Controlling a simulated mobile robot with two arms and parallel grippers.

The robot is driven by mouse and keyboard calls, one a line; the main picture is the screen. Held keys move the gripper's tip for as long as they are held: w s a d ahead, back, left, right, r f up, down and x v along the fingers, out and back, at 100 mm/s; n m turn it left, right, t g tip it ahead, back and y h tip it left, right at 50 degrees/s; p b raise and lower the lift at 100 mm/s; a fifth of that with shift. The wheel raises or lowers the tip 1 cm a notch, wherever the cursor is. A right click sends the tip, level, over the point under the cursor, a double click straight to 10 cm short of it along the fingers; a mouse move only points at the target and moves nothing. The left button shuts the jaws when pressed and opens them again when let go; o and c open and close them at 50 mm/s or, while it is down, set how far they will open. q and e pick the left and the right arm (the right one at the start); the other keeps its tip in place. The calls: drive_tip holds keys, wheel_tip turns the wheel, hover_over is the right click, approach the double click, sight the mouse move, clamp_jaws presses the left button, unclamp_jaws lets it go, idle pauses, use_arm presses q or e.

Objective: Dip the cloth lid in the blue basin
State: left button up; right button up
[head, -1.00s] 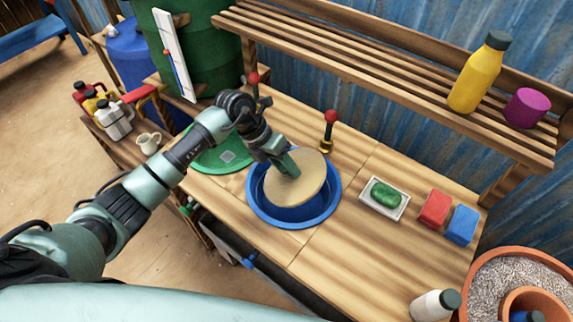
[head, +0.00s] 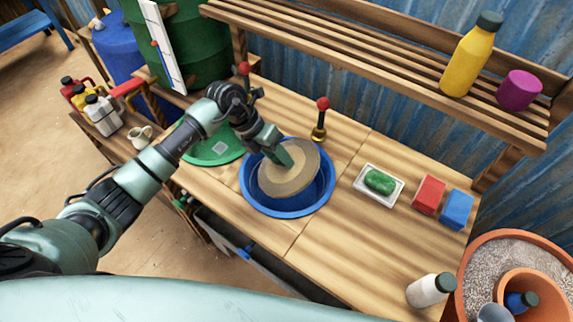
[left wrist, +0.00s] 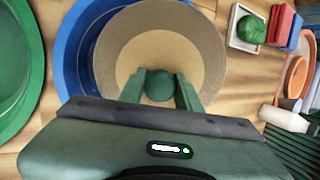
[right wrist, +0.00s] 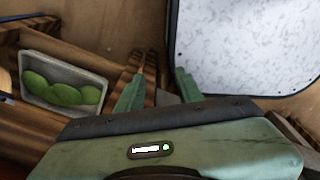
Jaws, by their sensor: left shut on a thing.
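The round tan cloth lid (head: 293,180) is over the blue basin (head: 318,200), overlapping its back rim in the head view. My left gripper (head: 283,157) is shut on the lid's green knob (left wrist: 160,88). In the left wrist view, the lid (left wrist: 160,45) has a darker outer band around a paler middle, and the basin (left wrist: 75,50) shows to its left. I cannot tell whether the lid touches the basin's bottom. My right gripper (right wrist: 158,92) is open and empty, and shows only in the right wrist view.
A green basin (head: 208,158) is left of the blue one. A red-knobbed peg (head: 320,120) stands behind. To the right are a soap dish (head: 367,195), red block (head: 429,195), blue block (head: 456,210) and white bottle (head: 430,290). The slatted shelf (head: 380,75) overhangs the back.

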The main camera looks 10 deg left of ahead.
use_arm(q)
drive_tip(key=shift+r+p, duration=2.45)
drive_tip(key=shift+r, duration=1.4)
wheel_tip(320, 180, up, 4)
drive_tip(key=p, duration=0.2)
drive_tip(key=shift+p, duration=0.3)
drive_tip(key=shift+d, duration=0.1)
